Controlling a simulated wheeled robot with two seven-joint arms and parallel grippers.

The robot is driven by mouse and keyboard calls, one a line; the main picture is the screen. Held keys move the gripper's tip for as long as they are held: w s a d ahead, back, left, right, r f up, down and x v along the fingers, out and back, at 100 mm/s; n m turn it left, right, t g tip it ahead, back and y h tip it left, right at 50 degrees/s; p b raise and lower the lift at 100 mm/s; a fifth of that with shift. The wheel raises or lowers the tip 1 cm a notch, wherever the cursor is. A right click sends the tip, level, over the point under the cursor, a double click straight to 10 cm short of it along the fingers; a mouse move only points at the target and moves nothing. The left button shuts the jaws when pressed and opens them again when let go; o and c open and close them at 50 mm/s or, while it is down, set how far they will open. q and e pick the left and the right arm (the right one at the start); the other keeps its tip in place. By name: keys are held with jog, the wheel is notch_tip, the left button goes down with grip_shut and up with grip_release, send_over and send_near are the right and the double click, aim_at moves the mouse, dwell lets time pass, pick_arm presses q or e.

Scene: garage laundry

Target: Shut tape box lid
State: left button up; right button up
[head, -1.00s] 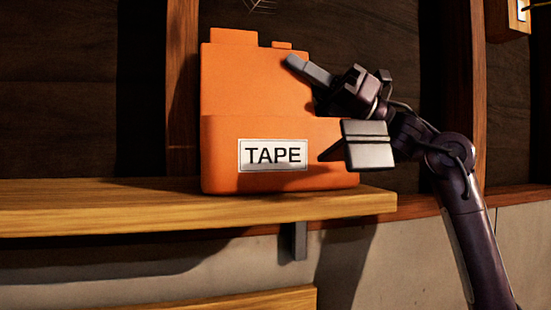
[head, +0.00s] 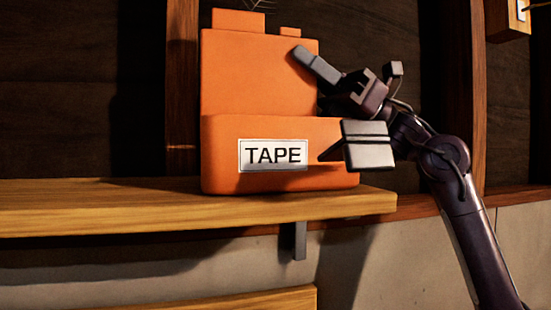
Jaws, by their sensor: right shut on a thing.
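The orange tape box (head: 225,160) stands on the wooden shelf, with a white "TAPE" label on its front. Its orange lid (head: 255,75) is raised and stands up above the base, so the box is open. Two tabs stick up from the lid's top edge. My right gripper (head: 318,65) is at the lid's upper right edge and shut on it. My left gripper is not in view.
The wooden shelf (head: 100,210) is bare left of the box and ends a little right of it. A grey bracket (head: 293,240) is under it. A lower plank (head: 240,300) shows below. A dark wall with wooden posts (head: 183,90) stands behind.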

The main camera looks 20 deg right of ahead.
jog(key=shift+s+a+f+n+g+h, duration=0.1)
jog(key=shift+s+f+n+g+h, duration=0.15)
jog(key=shift+s+n+g, duration=0.85)
jog(key=shift+s+f+n+g+h, duration=0.15)
jog(key=shift+s+n+g+h, duration=0.2)
jog(key=shift+n+g, duration=1.4)
jog(key=shift+s+a+f+n+g+h, duration=0.1)
jog(key=shift+s+f+n+g+h, duration=0.35)
jog(key=shift+n, duration=1.8)
jog(key=shift+s+r, duration=0.2)
jog(key=shift+r, duration=0.05)
jog(key=o, duration=0.8)
jog(key=shift+o, duration=0.2)
jog(key=shift+d, duration=0.1)
jog(key=d, duration=0.7)
jog(key=shift+s, duration=0.25)
